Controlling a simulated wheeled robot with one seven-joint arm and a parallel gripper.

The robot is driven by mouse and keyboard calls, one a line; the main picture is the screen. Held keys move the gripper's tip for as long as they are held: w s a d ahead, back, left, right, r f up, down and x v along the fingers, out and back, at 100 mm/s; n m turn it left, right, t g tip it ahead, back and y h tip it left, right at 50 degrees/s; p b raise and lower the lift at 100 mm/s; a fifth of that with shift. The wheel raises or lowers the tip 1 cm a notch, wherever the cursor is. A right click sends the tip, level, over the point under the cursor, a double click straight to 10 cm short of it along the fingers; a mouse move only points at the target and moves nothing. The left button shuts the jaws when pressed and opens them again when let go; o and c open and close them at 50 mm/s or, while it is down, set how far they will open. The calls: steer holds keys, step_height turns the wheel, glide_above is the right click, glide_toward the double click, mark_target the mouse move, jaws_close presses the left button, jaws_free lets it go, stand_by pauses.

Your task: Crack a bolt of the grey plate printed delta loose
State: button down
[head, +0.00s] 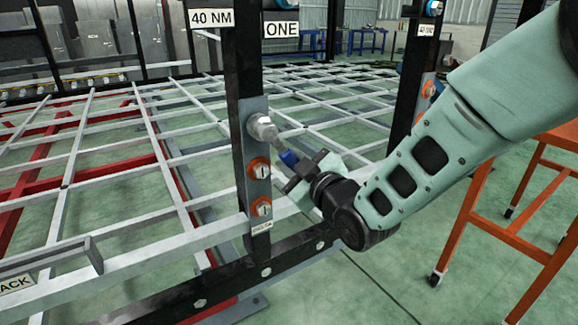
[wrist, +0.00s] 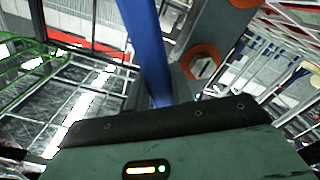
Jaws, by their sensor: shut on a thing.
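The grey plate (head: 254,140) is fixed upright on a black post. A small label (head: 261,228) sits at its lower end, too small to read surely. Two bolts with orange rings, a middle one (head: 259,168) and a lower one (head: 262,207), show on it. A grey wrench head (head: 263,128) covers the plate's top bolt position, so that bolt is hidden. My gripper (head: 297,172) is shut on the wrench's blue handle (head: 288,158), right of the plate.
Signs reading 40 NM (head: 212,18) and ONE (head: 281,29) hang above the plate. A second post at right bears another plate with an orange-ringed bolt (head: 429,88). A black rail (head: 230,278) runs below. An orange table (head: 540,190) stands at right, near my arm.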

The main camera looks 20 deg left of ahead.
steer(key=shift+w+d+r+n, duration=0.1)
steer(key=shift+w+r+n, duration=0.05)
steer(key=shift+r+n, duration=0.15)
steer(key=shift+w+d+r+n, duration=0.35)
steer(key=shift+w+r+n, duration=0.1)
steer(key=shift+n, duration=0.45)
steer(key=shift+s+f+m+b, duration=0.2)
steer(key=shift+m+b, duration=0.1)
steer(key=shift+b, duration=0.15)
steer(key=shift+b+v, duration=0.65)
steer(key=shift+v, duration=2.25)
steer(key=shift+s, duration=0.1)
